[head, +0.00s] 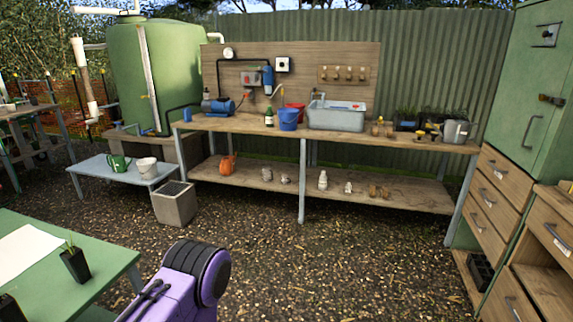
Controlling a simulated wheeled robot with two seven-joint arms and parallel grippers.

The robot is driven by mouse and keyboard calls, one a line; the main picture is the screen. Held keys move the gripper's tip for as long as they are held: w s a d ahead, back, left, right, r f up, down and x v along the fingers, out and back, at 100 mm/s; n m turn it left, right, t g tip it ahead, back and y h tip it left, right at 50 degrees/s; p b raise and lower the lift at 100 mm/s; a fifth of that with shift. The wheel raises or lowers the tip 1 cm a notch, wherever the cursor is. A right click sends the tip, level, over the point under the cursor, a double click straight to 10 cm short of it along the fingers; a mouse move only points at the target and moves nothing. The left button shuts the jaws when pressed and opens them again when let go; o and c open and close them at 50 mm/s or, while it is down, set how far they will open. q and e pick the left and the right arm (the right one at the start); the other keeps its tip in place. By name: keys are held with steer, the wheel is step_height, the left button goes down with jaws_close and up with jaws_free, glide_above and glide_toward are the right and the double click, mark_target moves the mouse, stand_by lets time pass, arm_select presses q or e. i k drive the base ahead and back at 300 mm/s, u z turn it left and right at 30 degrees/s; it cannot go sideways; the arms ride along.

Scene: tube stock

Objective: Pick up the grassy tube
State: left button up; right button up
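A small black tube pot (75,264) with thin green grassy shoots stands upright on the green table (95,236) at the lower left, close to the right edge of a white sheet. Part of another black pot (10,308) shows at the bottom left corner, cut off by the frame. A purple and black link of my own arm rises at the bottom centre, to the right of the green table. Neither of my grippers is in view.
A white sheet (24,250) lies on the green table. A wooden bench (250,126) with a sink (337,117), a blue bucket (288,120) and potted plants stands behind. Drawers (495,200) stand at the right. Gravel ground (330,265) between is open.

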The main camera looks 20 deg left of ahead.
mark_target(73, 258)
steer(key=u, duration=0.45)
steer(key=i, duration=1.05)
steer(key=u, duration=0.75)
